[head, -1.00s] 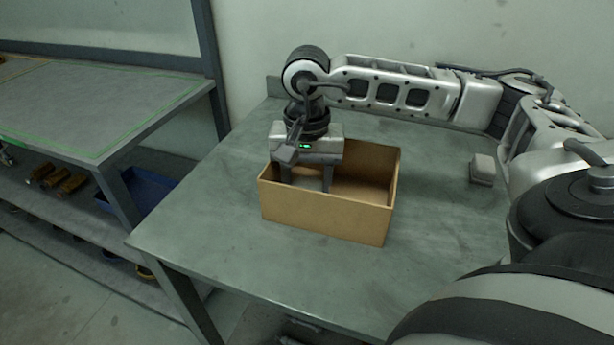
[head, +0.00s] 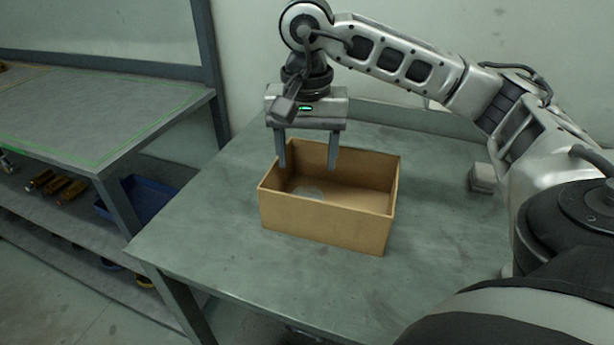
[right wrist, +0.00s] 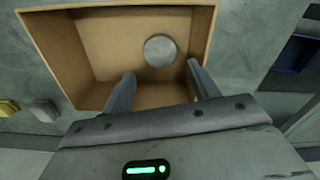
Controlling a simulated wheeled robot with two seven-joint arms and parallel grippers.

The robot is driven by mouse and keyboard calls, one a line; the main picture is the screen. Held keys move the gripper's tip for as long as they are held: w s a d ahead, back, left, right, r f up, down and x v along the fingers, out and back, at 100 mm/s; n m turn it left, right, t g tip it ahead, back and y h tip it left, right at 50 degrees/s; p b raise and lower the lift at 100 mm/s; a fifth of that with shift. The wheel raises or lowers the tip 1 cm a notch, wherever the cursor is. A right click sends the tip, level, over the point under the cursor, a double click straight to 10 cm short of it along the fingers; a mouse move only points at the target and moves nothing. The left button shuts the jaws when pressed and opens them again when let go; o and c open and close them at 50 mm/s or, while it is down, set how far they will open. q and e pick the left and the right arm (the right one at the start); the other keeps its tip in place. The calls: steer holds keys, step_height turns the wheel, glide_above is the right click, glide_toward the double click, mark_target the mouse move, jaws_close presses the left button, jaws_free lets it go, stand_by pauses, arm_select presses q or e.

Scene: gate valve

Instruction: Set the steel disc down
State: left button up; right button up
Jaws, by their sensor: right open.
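The steel disc (head: 311,194) lies flat on the floor of the open brown box (head: 322,224), partly hidden by the box's front wall in the head view. In the right wrist view the whole disc (right wrist: 160,51) shows as a pale round inside the box (right wrist: 88,50), apart from the fingers. My right gripper (head: 307,168) is open and empty, its fingers pointing down above the box's left back part. In the right wrist view its two fingertips (right wrist: 163,70) are spread apart. My left gripper is not in view.
The box stands on a grey-green table (head: 215,245) with free room around it. A small grey block (head: 482,178) lies at the table's right. A second bench (head: 90,115) with a lower shelf and a blue bin (head: 150,198) stands at the left.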

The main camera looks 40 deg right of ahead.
steer(key=shift+r, duration=2.3)
